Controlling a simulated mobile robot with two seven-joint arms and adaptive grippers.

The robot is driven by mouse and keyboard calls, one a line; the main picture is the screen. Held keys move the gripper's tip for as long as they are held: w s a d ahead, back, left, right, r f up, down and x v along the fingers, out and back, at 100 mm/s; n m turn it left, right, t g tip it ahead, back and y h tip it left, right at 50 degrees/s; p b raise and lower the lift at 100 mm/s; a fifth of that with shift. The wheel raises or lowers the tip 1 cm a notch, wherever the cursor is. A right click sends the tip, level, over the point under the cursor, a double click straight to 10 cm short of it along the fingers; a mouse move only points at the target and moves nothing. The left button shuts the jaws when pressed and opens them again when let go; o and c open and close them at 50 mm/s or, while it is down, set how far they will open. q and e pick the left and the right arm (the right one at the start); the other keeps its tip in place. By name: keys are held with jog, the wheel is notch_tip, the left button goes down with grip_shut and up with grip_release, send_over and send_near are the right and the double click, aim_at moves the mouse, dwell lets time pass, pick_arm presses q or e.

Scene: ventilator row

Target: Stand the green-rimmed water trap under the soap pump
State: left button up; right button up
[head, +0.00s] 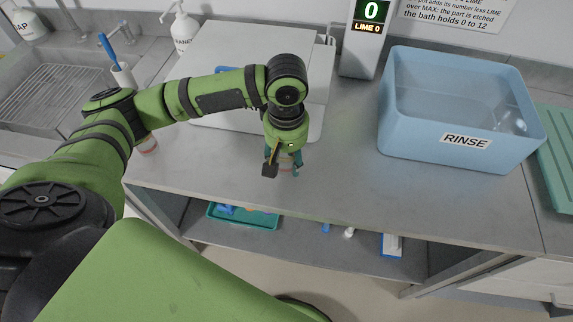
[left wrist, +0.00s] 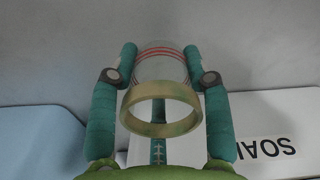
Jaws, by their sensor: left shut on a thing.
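The water trap (left wrist: 160,110) is a clear cup with a dull olive-green rim and red lines round its wall. My left gripper (left wrist: 163,70) is shut on it, one teal finger on each side. In the head view the left gripper (head: 283,168) is over the front of the counter, and the trap is mostly hidden by it. The soap pump (head: 27,25), a white bottle whose label is partly cut off, stands at the far top left, well away from the gripper. My right gripper is not in view.
Another white pump bottle (head: 184,30) stands behind my left arm. A cup with a blue brush (head: 122,74) is near the sink drainer (head: 62,92). A white machine (head: 314,75) is behind the gripper. A blue RINSE tub (head: 440,145) is right, with bare counter (head: 345,165) between.

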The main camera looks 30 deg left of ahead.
aim_at(286, 168)
pick_arm(q)
jog(key=shift+w+a+f, duration=0.15)
jog(key=shift+w, duration=0.1)
jog(key=shift+f+p, duration=0.35)
jog(key=shift+f, duration=1.7)
jog(key=o, duration=1)
jog(key=shift+f, duration=0.1)
